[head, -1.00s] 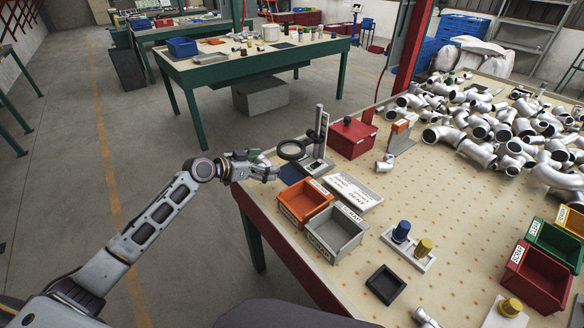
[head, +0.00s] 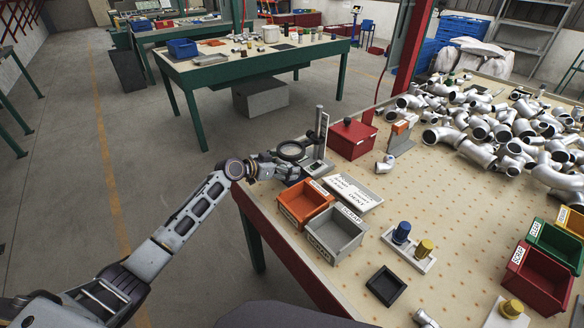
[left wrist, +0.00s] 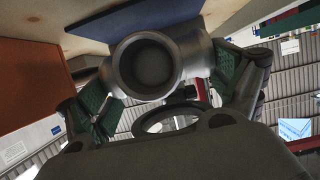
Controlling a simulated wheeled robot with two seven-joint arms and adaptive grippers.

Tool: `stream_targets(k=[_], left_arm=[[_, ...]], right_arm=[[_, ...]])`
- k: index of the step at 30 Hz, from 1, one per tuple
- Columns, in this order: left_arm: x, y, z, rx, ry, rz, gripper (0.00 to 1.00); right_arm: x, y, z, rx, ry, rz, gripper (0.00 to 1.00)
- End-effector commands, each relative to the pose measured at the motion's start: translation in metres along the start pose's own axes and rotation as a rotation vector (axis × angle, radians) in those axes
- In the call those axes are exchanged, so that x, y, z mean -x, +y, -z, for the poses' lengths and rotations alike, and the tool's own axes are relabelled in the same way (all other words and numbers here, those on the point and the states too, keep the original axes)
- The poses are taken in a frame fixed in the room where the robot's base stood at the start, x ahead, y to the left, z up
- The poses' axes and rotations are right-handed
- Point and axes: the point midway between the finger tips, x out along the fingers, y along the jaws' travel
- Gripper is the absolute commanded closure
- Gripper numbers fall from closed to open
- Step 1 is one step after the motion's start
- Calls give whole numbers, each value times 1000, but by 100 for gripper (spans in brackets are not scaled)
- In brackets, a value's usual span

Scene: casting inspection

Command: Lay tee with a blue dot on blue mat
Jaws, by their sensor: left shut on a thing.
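My left gripper (head: 282,171) is at the near-left edge of the inspection table, beside the magnifier stand. In the left wrist view its green-padded fingers are shut on a grey metal tee (left wrist: 186,56), with one round opening facing the camera. No blue dot shows on the visible side of the tee. The blue mat (left wrist: 135,18) shows behind the tee in the left wrist view; in the head view the gripper covers most of it. I cannot tell whether the tee touches the mat. My right gripper is not in view.
A magnifier stand (head: 318,150) is close behind the gripper. An orange bin (head: 305,203), a grey scrap bin (head: 336,236) and a white label plate (head: 352,194) lie nearby. A red box (head: 352,138) stands behind. Many pipe fittings (head: 500,130) cover the back right.

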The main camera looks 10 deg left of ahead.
Motion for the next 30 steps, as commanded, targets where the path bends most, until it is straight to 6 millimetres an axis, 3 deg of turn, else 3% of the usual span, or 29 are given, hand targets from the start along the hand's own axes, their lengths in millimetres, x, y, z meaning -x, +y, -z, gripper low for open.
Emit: stream_targets(k=[10, 21, 30], left_arm=[[-2, -1, 3, -1, 5, 1, 54], [-31, 0, -4, 0, 5, 1, 54], [-38, 0, -7, -1, 4, 1, 54]], right_arm=[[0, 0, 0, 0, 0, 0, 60], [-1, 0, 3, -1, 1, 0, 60], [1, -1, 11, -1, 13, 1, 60]])
